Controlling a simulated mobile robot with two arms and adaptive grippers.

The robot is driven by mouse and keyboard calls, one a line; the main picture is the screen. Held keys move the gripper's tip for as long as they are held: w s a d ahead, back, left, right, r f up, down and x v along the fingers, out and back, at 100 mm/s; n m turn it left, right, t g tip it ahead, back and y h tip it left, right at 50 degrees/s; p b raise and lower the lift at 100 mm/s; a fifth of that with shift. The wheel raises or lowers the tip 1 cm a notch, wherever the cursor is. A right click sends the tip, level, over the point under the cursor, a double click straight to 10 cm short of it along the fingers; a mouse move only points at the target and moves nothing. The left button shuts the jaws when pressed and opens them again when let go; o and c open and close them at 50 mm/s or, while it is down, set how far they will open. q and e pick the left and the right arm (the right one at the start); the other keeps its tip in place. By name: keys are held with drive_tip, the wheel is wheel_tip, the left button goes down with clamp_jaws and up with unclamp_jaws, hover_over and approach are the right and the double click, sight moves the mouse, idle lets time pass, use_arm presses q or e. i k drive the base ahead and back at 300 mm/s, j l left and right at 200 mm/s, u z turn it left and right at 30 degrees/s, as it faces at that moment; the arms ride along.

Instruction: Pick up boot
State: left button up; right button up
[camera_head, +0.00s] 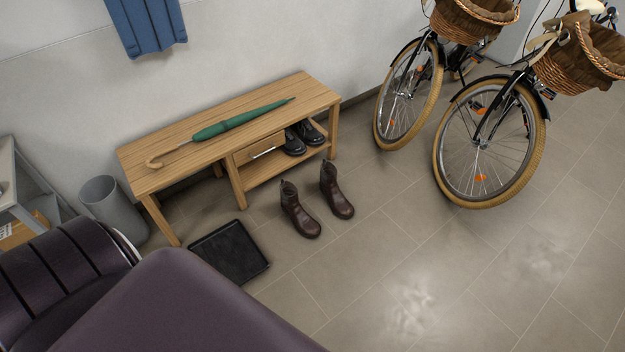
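Two dark brown ankle boots stand upright on the tiled floor in front of a wooden bench, a little apart from each other. The left boot (299,211) is nearer to me, and the right boot (336,190) is slightly farther back. Their toes point toward the lower right. Neither of my grippers shows in the head view, so whether they are open or shut is hidden.
The wooden bench (222,126) holds a green umbrella (240,119) on top and black shoes (294,143) on its shelf. A black tray (230,253) lies left of the boots. Bicycles (490,142) stand at right. A dark purple padded surface (180,310) fills the lower left. Floor right of the boots is clear.

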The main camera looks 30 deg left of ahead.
sight(299, 209)
drive_tip(key=i+l+u, duration=0.1)
drive_tip(key=i+u, duration=0.4)
drive_tip(key=i+l+u, duration=0.3)
drive_tip(key=i+u, duration=0.15)
drive_tip(key=i+l+u, duration=0.5)
drive_tip(key=k, duration=0.05)
